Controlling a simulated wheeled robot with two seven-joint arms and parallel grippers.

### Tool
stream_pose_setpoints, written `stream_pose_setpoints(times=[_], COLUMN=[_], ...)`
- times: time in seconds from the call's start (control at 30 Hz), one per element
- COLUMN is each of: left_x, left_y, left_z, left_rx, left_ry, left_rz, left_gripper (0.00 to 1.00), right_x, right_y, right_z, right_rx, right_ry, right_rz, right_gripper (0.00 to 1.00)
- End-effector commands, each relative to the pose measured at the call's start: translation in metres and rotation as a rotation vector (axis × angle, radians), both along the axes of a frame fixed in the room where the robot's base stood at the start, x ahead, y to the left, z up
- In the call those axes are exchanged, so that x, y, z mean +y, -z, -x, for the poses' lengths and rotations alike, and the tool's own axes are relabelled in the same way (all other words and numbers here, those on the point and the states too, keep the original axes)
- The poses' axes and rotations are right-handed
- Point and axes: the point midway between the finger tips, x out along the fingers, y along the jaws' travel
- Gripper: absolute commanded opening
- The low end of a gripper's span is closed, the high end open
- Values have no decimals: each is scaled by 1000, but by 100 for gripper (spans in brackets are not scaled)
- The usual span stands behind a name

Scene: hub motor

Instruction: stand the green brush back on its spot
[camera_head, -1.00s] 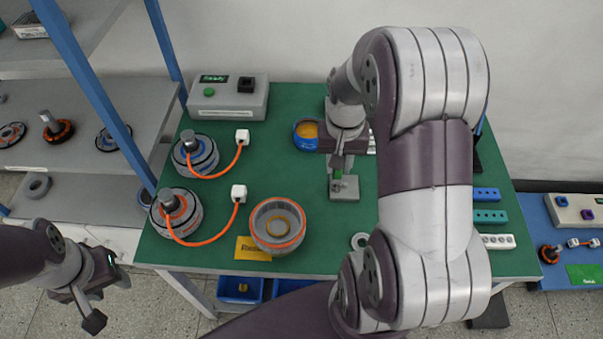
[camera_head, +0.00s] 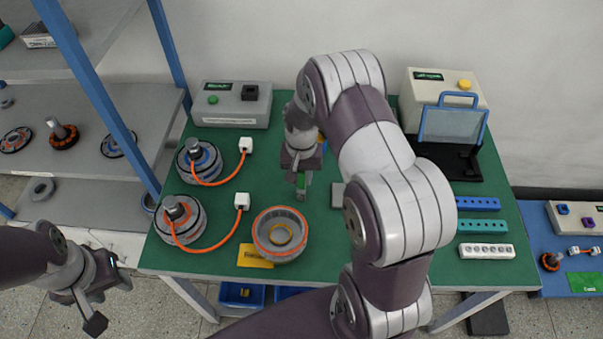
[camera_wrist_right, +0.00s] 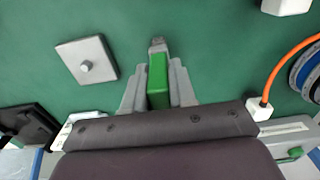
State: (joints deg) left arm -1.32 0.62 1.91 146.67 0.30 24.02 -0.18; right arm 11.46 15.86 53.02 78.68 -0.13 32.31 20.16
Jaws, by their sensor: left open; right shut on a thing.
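My right gripper (camera_head: 301,181) is over the middle of the green table. It is shut on the green brush (camera_wrist_right: 157,80), whose green body shows between the fingers in the right wrist view. A grey square plate with a small round peg (camera_wrist_right: 86,66) lies to the left of the gripper in that view, apart from the brush. In the head view the plate (camera_head: 337,195) is partly hidden behind my right arm. My left gripper (camera_head: 96,309) is open and empty, off the table's left front side.
Two motors with orange cables (camera_head: 199,160) stand at the table's left. An orange-rimmed ring housing (camera_head: 280,234) sits at front centre beside a yellow card (camera_head: 254,258). Socket strips (camera_head: 486,251) and a blue-framed screen (camera_head: 452,124) are at right. A grey control box (camera_head: 233,104) stands behind.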

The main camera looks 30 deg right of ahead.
Motion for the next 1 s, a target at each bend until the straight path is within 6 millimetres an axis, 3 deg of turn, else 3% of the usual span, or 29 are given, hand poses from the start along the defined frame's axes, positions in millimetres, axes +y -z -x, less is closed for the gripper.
stream_pose_setpoints(times=[0.17,0.2,0.27,0.5,0.63,1.0], left_x=[0,0,0,0,0,0], left_y=[3,2,2,2,1,11], left_z=[0,0,0,0,0,0], left_rx=[0,0,0,0,0,0], left_ry=[0,0,0,0,0,0], left_rz=[0,0,0,0,0,0], left_gripper=[44,44,44,44,44,44], right_x=[0,0,0,0,0,0], right_y=[5,4,3,3,-7,-97], right_z=[0,0,0,0,-1,-1], right_rx=[1,0,0,0,-2,-3], right_ry=[0,0,0,0,0,0], right_rz=[-1,0,0,0,0,1], right_gripper=[1,35,51,51,51,51])
